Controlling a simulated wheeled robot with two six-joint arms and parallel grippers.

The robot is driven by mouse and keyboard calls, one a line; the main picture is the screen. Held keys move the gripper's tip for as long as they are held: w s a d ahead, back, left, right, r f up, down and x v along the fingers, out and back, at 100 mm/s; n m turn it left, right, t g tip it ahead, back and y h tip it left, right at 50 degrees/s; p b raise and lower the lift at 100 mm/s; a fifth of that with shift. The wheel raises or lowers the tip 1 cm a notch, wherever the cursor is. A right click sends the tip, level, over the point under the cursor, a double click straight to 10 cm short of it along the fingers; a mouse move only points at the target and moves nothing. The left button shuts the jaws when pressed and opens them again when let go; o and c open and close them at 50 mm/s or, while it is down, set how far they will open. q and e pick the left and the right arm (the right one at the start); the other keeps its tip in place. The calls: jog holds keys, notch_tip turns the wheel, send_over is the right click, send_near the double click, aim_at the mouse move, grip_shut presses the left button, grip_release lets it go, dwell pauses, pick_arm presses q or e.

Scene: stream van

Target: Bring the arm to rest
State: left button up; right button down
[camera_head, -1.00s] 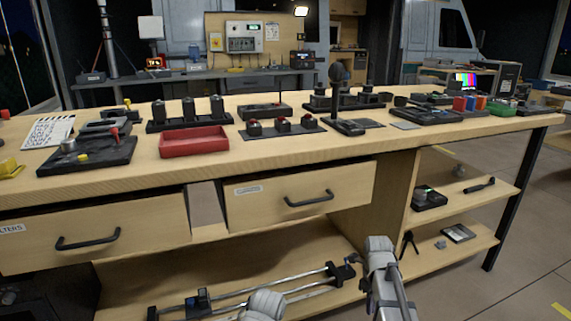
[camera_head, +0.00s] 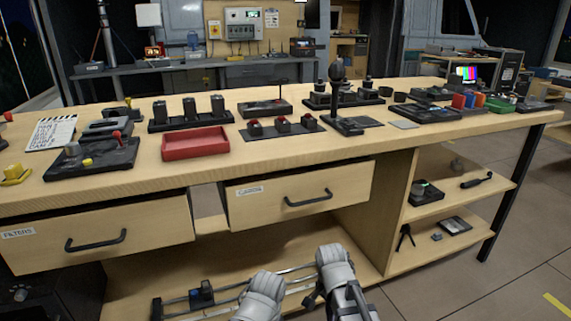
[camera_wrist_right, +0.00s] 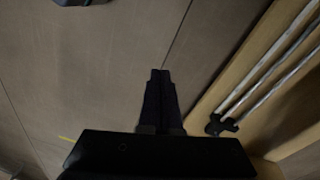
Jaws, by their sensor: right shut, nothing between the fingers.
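My right gripper (camera_wrist_right: 160,76) shows in the right wrist view, pointing down past the edge of a wooden shelf, over the floor. Its two dark fingers are together with nothing between them. In the head view, my right arm's pale grey link (camera_head: 336,272) stands at the bottom centre, in front of the lower shelf. My left arm's link (camera_head: 262,294) is just left of it. Neither gripper's fingers show in the head view, and my left gripper is out of sight.
The wooden workbench (camera_head: 130,186) holds a red tray (camera_head: 195,143) and several black devices. Below are two drawers with black handles (camera_head: 96,240) (camera_head: 309,198). A slider with metal rails (camera_head: 225,294) lies on the low shelf; its rails show in the wrist view (camera_wrist_right: 268,72). Floor at right is clear.

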jog(key=s+a+r+n+p, duration=0.35)
jog(key=s+a+n, duration=0.35)
jog(key=n, duration=0.7)
notch_tip(320, 180, up, 38)
jog(key=s+p, duration=0.1)
jog(key=p, duration=3.6)
jog(key=shift+s+d+n, duration=0.15)
jog(key=shift+d+n, duration=0.1)
jog(key=shift+n, duration=0.05)
jog(key=shift+r, duration=0.1)
